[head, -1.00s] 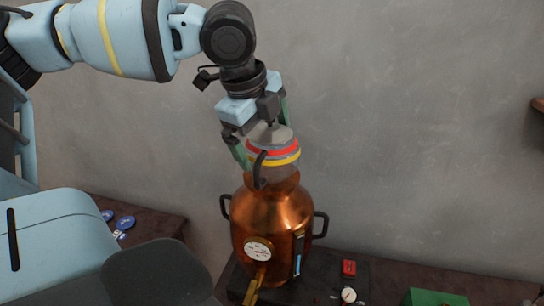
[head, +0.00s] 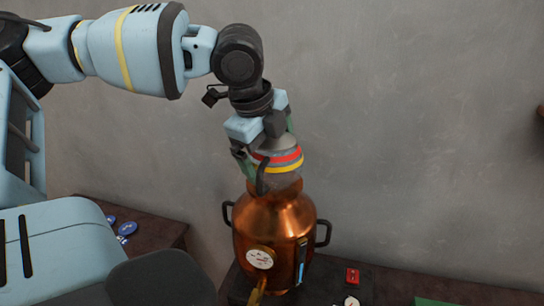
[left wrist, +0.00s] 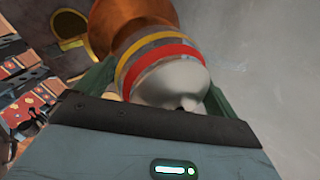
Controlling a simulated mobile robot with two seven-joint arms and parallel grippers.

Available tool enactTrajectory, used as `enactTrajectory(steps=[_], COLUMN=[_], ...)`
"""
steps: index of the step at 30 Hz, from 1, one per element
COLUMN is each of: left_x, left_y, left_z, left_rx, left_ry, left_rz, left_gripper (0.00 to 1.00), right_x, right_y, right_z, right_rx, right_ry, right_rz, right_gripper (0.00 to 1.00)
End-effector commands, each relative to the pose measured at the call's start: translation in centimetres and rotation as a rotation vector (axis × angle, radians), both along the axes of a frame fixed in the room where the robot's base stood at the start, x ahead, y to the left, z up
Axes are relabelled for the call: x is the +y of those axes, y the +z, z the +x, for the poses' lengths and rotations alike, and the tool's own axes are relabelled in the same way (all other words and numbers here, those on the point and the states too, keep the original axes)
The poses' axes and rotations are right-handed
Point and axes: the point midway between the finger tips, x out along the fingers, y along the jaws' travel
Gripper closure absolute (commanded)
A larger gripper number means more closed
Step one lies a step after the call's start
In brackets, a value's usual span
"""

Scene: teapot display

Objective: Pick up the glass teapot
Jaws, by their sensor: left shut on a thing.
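The glass teapot (head: 279,158) has a grey domed lid and red, grey and yellow bands, with a dark curved handle on its left. It sits upright on top of a copper urn (head: 275,225). My left gripper (head: 268,152) reaches down from above, its green fingers on either side of the teapot, shut on it. In the left wrist view the teapot's lid and bands (left wrist: 165,68) fill the space between the fingers. The teapot's lower part is partly hidden by the handle and a finger. My right gripper is not in view.
The urn has two dark side handles, a round gauge (head: 260,259) and a brass spout. It stands on a dark base with a red switch (head: 352,275). A plain grey wall is behind. Blue round items (head: 127,228) lie on the brown table at left.

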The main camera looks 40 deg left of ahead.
Motion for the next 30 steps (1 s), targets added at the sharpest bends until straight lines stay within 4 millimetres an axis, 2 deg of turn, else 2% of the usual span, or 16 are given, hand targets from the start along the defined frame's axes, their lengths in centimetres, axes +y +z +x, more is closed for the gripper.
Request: enactTrajectory(steps=[5, 8, 14, 24, 30], left_x=[0.0, 0.0, 0.0, 0.0, 0.0], left_y=[1.6, 3.4, 8.8, 18.9, 23.6], left_z=[0.1, 0.1, 0.1, 0.0, 0.0], left_rx=[-0.008, -0.010, -0.010, -0.008, -0.006], left_ry=[0.000, 0.001, 0.003, 0.002, 0.003], left_rz=[0.002, 0.001, 0.002, 0.001, 0.000], left_gripper=[0.42, 0.42, 0.42, 0.42, 0.42], right_x=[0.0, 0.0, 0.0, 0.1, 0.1], right_y=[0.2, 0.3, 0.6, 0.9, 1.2], right_z=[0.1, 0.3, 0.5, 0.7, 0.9], right_rx=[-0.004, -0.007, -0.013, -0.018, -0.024], right_ry=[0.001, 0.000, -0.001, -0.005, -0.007], right_rz=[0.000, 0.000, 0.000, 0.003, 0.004], right_gripper=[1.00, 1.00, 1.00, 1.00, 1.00])
